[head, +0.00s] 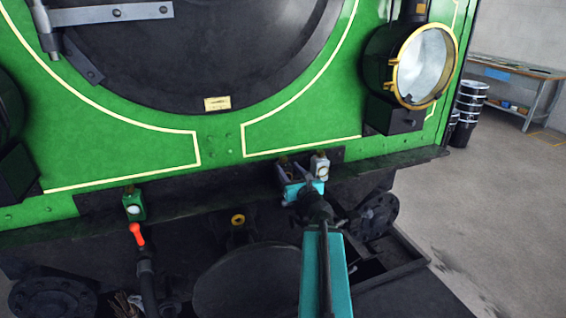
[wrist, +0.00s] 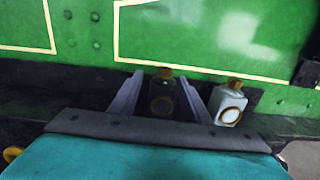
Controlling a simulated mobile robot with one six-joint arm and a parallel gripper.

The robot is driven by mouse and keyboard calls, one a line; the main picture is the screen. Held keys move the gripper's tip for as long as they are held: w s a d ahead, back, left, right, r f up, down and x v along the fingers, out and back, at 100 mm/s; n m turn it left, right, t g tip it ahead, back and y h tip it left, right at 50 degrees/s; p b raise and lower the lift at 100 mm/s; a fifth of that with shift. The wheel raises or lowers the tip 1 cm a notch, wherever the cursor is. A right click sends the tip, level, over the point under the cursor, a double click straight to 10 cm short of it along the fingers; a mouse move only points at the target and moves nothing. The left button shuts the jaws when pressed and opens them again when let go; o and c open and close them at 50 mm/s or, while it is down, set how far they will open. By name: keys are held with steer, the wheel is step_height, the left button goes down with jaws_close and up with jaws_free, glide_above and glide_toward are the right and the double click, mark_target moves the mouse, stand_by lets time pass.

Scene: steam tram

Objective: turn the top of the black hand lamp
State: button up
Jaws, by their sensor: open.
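The black hand lamp (wrist: 161,100) stands upright on the dark ledge in front of the green tram front, with a brass top (wrist: 165,73) and a round brass-rimmed lens. My gripper (wrist: 162,80) is open, with one finger on each side of the lamp in the wrist view. I see no contact, and I cannot tell whether the fingertips reach as far as the lamp.
A white hand lamp (wrist: 228,104) stands close to the right of my right finger; it also shows in the head view (head: 320,167). A green hand lamp (head: 133,206) stands further left on the ledge. A large brass-rimmed headlamp (head: 422,66) sits at upper right.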

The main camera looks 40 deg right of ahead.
steer(key=w+a+n+t+y, duration=0.2)
steer(key=w+a+n+y, duration=0.1)
steer(key=w+y, duration=0.15)
steer(key=n+y, duration=0.3)
steer(key=y, duration=0.1)
glide_toward(283, 159)
steer(key=d, duration=0.1)
steer(key=shift+w+d, duration=0.1)
steer(key=shift+w, duration=0.45)
steer(key=w+p, duration=0.1)
steer(key=w, duration=0.3)
steer(key=w+p, duration=0.1)
steer(key=w, duration=0.4)
steer(key=w+a+p, duration=0.1)
steer(key=w, duration=0.3)
steer(key=shift+w, duration=0.4)
steer(key=c, duration=1.1)
